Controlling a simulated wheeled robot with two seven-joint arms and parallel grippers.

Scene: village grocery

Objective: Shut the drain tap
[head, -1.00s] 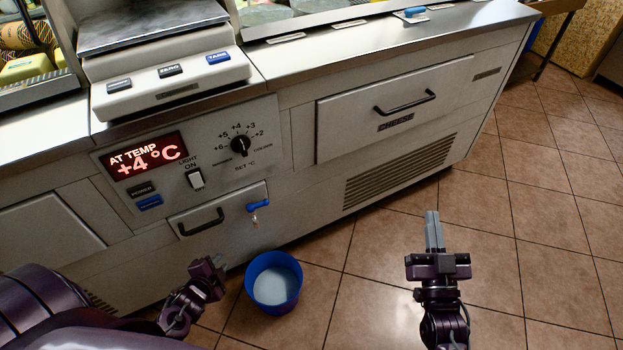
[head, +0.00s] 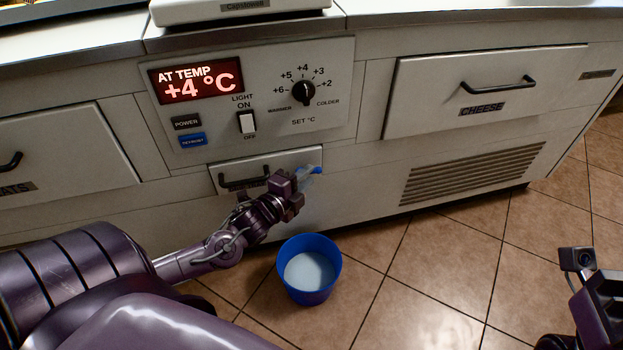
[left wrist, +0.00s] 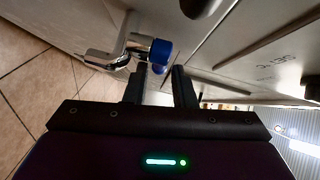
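The drain tap (head: 314,170) sticks out of the counter front, right of a small handled panel. In the head view my left gripper (head: 305,178) is at the tap and partly hides it, so the lever's angle is hard to read. In the left wrist view the tap's chrome body (left wrist: 112,57) and blue handle end (left wrist: 161,52) show just ahead of the fingers. The left fingers (left wrist: 160,82) are apart, with a gap between them; I cannot tell whether they touch the handle. My right gripper (head: 592,300) is cut off at the lower right, its fingertips unseen.
A blue bucket (head: 328,286) holding pale liquid stands on the tiled floor below the tap. Above are the small panel's black handle (head: 243,182), a light switch (head: 247,122) and a temperature dial (head: 303,93). Floor to the right of the bucket is clear.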

